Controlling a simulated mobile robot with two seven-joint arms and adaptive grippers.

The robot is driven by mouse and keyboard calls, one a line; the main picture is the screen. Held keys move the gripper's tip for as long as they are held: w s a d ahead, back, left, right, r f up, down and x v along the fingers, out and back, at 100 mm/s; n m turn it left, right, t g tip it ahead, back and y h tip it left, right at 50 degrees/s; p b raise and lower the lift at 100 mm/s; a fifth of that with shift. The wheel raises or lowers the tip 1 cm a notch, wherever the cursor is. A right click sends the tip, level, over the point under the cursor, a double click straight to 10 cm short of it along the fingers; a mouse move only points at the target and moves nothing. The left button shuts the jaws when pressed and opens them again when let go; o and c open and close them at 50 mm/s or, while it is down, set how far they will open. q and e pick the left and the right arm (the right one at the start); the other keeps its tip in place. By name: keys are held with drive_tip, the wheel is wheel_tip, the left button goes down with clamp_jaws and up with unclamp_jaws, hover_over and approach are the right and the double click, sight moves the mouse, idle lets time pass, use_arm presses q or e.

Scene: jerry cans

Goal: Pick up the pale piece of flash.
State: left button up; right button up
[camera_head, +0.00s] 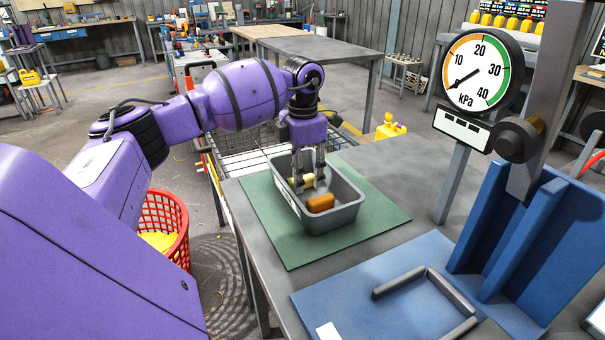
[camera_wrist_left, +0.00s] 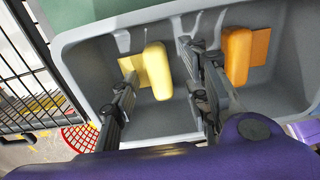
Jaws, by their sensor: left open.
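The pale yellow piece of flash (camera_head: 307,182) lies in a grey bin (camera_head: 345,215), which stands on a green mat. In the left wrist view the pale piece (camera_wrist_left: 158,71) is a rounded block with a flatter part at its left. My left gripper (camera_head: 310,184) points down into the bin. Its fingers are open, one on each side of the pale piece; I cannot tell whether they touch it. An orange piece (camera_head: 320,203) lies in the same bin, outside the right finger in the wrist view. My right gripper is not in view.
The bin walls (camera_wrist_left: 85,75) stand close around the fingers. A pressure gauge (camera_head: 477,71) and a blue fixture (camera_head: 520,235) stand at the right of the table. A red basket (camera_head: 180,215) with yellow contents is below at left. The green mat (camera_head: 275,235) is otherwise bare.

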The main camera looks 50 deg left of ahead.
use_arm(q)
drive_tip(key=shift+f, duration=0.5)
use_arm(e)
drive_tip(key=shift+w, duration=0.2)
use_arm(q)
drive_tip(key=c, duration=1)
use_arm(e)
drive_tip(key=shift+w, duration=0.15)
use_arm(q)
drive_tip(key=shift+r, duration=0.1)
